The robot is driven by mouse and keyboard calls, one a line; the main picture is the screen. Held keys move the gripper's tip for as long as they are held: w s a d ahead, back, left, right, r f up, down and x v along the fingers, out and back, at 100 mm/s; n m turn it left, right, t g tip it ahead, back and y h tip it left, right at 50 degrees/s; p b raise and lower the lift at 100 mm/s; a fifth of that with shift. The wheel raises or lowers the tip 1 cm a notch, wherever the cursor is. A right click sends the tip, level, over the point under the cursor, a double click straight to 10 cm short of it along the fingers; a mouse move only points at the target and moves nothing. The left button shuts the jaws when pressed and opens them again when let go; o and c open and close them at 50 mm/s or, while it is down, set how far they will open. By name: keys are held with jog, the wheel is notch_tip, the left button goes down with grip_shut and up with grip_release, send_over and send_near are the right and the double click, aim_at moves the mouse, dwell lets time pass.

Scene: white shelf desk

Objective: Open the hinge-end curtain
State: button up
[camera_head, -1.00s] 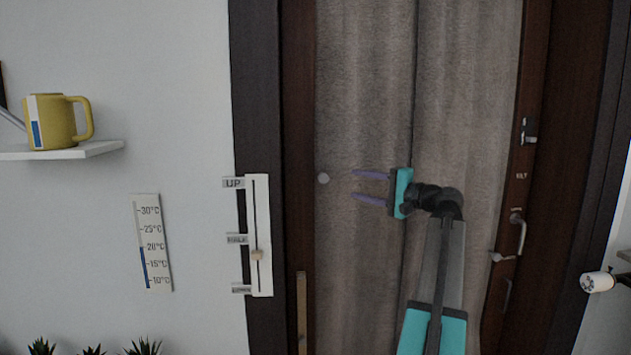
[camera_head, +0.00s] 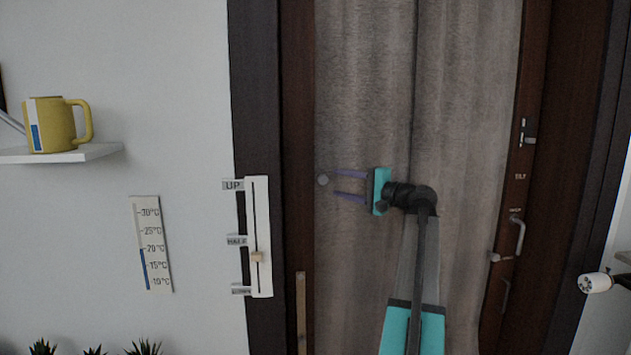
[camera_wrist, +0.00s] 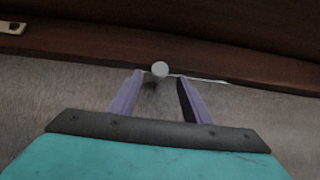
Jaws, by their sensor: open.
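Two grey-brown curtain panels hang in the dark wooden door frame; the left panel (camera_head: 360,100) and the right panel (camera_head: 465,110) meet near the middle. A small round pale knob (camera_head: 322,180) sits at the left edge of the left panel. My gripper (camera_head: 337,184) is open, its purple fingers pointing left toward the knob. In the wrist view the knob (camera_wrist: 160,69) lies just past the fingertips and between their lines. My gripper (camera_wrist: 160,78) holds nothing there. I cannot tell whether a fingertip touches the knob.
A yellow mug (camera_head: 52,125) stands on a shelf (camera_head: 95,151). A door handle (camera_head: 518,236) and latch are on the right.

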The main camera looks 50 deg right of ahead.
aim_at(325, 180)
jog(key=shift+w+a+p, duration=0.2)
jog(key=shift+w+p, duration=0.15)
jog(key=shift+w, duration=1.55)
jog(key=shift+w+a+p, duration=0.15)
jog(key=shift+w+p, duration=0.2)
jog(key=shift+w, duration=1.55)
